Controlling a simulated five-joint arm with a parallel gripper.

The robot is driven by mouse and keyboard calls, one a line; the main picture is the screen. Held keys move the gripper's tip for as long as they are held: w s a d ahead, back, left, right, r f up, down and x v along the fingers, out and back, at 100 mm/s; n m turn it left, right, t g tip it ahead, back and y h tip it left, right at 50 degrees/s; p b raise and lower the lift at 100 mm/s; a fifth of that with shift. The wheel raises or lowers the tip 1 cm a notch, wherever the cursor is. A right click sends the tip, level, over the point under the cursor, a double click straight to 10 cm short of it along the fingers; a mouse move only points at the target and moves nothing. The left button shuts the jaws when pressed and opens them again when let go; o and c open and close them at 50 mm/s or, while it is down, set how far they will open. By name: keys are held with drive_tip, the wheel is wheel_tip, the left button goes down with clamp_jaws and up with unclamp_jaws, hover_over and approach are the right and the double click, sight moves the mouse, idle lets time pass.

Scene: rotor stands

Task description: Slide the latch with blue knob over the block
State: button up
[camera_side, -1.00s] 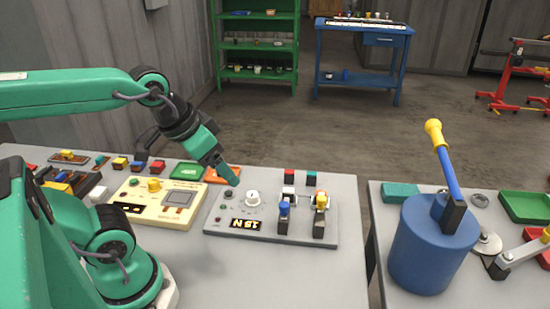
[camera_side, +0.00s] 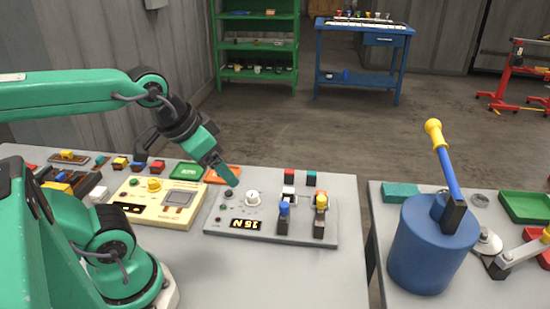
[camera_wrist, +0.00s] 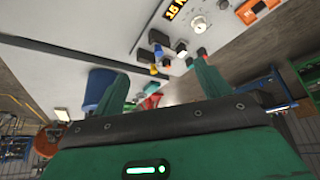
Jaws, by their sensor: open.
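The latch with the blue knob (camera_side: 284,209) stands on the grey panel (camera_side: 215,226), left of a similar latch with a yellow knob (camera_side: 321,200). Its dark base is in front, and a red and white block (camera_side: 289,178) sits behind it. The blue knob (camera_wrist: 158,50) also shows small in the wrist view. My gripper (camera_side: 231,181) is over the panel's left part, by the white dial, left of the blue-knob latch and apart from it. In the wrist view my gripper's green fingers (camera_wrist: 150,72) are spread, with nothing held.
A teal block (camera_side: 311,178) is behind the yellow-knob latch. A white dial (camera_side: 253,198) and a lit display (camera_side: 245,224) are on the panel. A cream panel (camera_side: 150,218) stands to the left. A blue drum (camera_side: 425,255) with a lever is on the right table.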

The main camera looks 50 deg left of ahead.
drive_tip(key=shift+c, duration=0.3)
drive_tip(key=shift+w, duration=0.1)
drive_tip(key=c, duration=0.6)
drive_tip(key=n+g, duration=0.6)
hover_over(284, 205)
drive_tip(key=shift+w+f, duration=0.1)
drive_tip(key=shift+f, duration=3.9)
drive_tip(key=shift+f, duration=0.1)
drive_tip(key=shift+f, duration=3.8)
drive_tip(key=shift+c, duration=0.6)
